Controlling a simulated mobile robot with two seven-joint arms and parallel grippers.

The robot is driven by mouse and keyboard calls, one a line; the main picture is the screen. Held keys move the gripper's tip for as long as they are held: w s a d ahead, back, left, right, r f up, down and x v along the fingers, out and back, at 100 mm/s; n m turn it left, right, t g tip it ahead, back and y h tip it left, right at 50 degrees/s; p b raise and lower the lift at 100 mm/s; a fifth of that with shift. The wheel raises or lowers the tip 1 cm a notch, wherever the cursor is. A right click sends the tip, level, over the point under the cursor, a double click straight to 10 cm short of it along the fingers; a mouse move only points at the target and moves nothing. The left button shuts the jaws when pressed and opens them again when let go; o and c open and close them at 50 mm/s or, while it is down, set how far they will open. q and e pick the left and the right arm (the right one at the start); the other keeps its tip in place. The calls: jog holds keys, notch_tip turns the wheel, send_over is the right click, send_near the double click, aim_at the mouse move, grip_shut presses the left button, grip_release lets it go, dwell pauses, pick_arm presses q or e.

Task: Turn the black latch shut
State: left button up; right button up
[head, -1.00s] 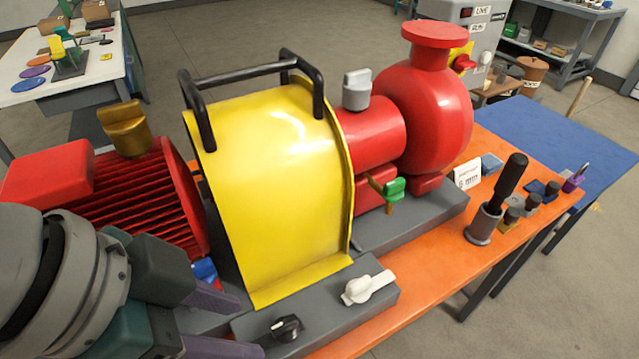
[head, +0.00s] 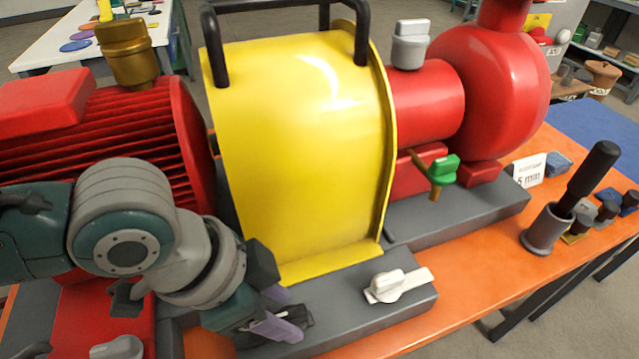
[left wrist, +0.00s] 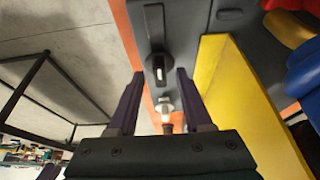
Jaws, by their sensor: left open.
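The black latch (left wrist: 158,70) is on the grey base at the foot of the yellow guard (head: 300,150). In the left wrist view it lies between my two finger lines, just past the tips. In the head view my fingers hide most of it; a dark bit (head: 303,314) shows beside them. My left gripper (head: 280,318) is open and empty, with purple fingers, close over the latch. It also shows in the left wrist view (left wrist: 160,76). I cannot tell whether the fingers touch the latch. A white latch (head: 392,286) is farther right on the same base. My right gripper is out of view.
The red motor (head: 150,150) and red pump (head: 490,100) flank the guard. A green-handled valve (head: 443,168) is near the pump. A grey cup with a black-handled tool (head: 548,228) stands on the orange bench (head: 470,265). The bench's front right is clear.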

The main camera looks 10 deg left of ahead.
pick_arm(q)
jog(key=shift+w+d+f, duration=0.1)
jog(key=shift+d+f, duration=0.05)
jog(key=shift+f, duration=0.1)
grip_shut()
dwell(0.3)
dwell(0.9)
